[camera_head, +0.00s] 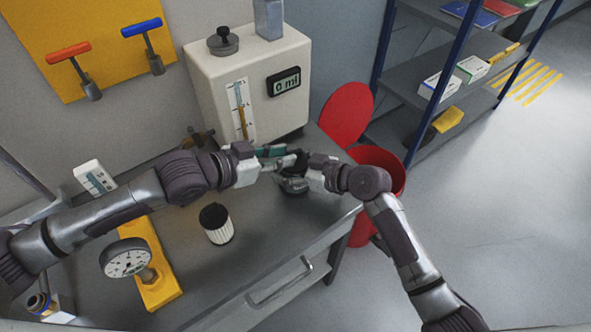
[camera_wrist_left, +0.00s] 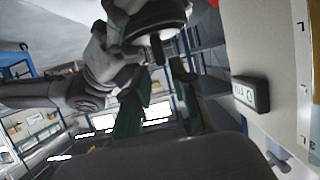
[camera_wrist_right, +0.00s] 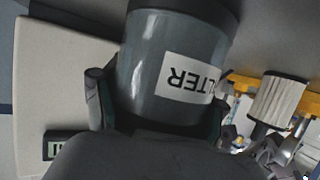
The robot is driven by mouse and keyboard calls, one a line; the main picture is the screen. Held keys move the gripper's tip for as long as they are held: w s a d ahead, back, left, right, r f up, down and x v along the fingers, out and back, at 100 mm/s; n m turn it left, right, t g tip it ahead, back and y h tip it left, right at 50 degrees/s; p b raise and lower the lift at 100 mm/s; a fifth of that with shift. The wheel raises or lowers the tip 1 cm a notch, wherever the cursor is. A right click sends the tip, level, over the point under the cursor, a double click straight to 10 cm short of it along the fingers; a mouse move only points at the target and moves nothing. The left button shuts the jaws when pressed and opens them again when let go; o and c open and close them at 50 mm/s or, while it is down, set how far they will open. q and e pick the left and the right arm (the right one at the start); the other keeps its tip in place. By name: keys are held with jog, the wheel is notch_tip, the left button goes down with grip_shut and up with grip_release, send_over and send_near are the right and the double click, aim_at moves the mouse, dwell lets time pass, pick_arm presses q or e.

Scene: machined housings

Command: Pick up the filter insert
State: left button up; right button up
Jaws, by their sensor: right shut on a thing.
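The filter insert (camera_head: 217,223) is a white pleated cylinder with a black top, standing on the bench in the head view. It also shows at the right of the right wrist view (camera_wrist_right: 278,101). Both grippers are beyond it, apart from it. My right gripper (camera_head: 309,178) is shut on a grey filter housing (camera_head: 293,186), whose label reads upside down in the right wrist view (camera_wrist_right: 165,70). My left gripper (camera_head: 277,153) is open beside the housing. Its green fingers (camera_wrist_left: 160,105) are apart, near a dark round part with a short stem (camera_wrist_left: 157,45); contact is unclear.
A white machine (camera_head: 250,85) with a display stands behind the grippers, a dark lid (camera_head: 222,41) on top. A gauge (camera_head: 127,258) on a yellow block (camera_head: 160,285) stands left of the insert. A red bin (camera_head: 378,165) is right of the bench.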

aim_at(296, 151)
pick_arm(q)
jog(key=x, duration=0.4)
jog(key=shift+w+d+f, duration=0.15)
jog(key=shift+w+f, duration=0.15)
jog(key=shift+f, duration=0.05)
grip_shut()
